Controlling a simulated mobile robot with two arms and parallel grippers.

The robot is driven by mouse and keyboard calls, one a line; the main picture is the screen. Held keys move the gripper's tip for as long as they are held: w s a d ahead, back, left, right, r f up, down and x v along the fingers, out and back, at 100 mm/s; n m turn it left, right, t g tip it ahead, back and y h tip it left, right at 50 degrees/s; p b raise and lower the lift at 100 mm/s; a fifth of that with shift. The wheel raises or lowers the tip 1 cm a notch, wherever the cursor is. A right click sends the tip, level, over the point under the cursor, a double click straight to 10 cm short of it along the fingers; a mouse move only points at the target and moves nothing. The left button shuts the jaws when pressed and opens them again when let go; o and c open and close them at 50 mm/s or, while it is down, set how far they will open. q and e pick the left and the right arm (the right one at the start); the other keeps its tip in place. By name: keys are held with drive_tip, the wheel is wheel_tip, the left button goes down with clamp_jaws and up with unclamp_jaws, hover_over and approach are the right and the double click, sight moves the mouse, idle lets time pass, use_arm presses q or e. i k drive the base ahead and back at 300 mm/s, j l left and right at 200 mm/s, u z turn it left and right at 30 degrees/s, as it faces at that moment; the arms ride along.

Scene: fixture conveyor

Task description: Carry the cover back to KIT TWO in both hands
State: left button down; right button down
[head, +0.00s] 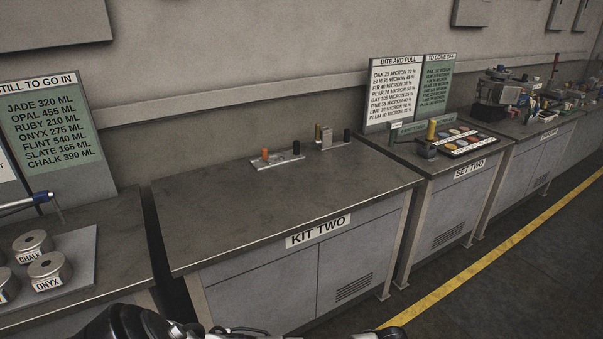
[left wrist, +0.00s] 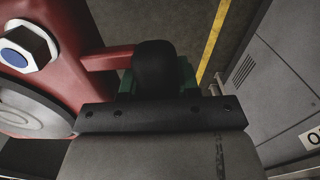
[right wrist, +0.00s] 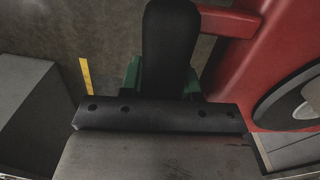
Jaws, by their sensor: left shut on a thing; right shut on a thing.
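The KIT TWO bench (head: 290,205) stands in the middle of the head view, with its name sign (head: 318,231) on the front edge. Its wide dark top is mostly bare. The red cover (left wrist: 75,45) fills the left side of the left wrist view, with a large bolt and a grey disc on it. It also fills the right side of the right wrist view (right wrist: 235,60). My left gripper (left wrist: 155,75) is shut on a red bar of the cover. My right gripper (right wrist: 170,75) is shut on the red bar at the other side. The cover is out of the head view.
A metal plate (head: 277,162) with an orange and a black peg lies at the back of the KIT TWO top, beside a small bracket (head: 326,139). Left is a bench with labelled weights (head: 48,268); right is the SET TWO bench (head: 455,190). A yellow line (head: 500,252) crosses the floor.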

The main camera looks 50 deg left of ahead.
sight(291, 197)
drive_tip(key=i+l+u, duration=0.1)
drive_tip(key=i+u, duration=0.25)
drive_tip(key=i, duration=0.85)
drive_tip(key=i+u, duration=0.25)
drive_tip(key=i, duration=0.25)
drive_tip(key=i+l+u, duration=0.2)
drive_tip(key=i, duration=0.25)
drive_tip(key=u, duration=1.2)
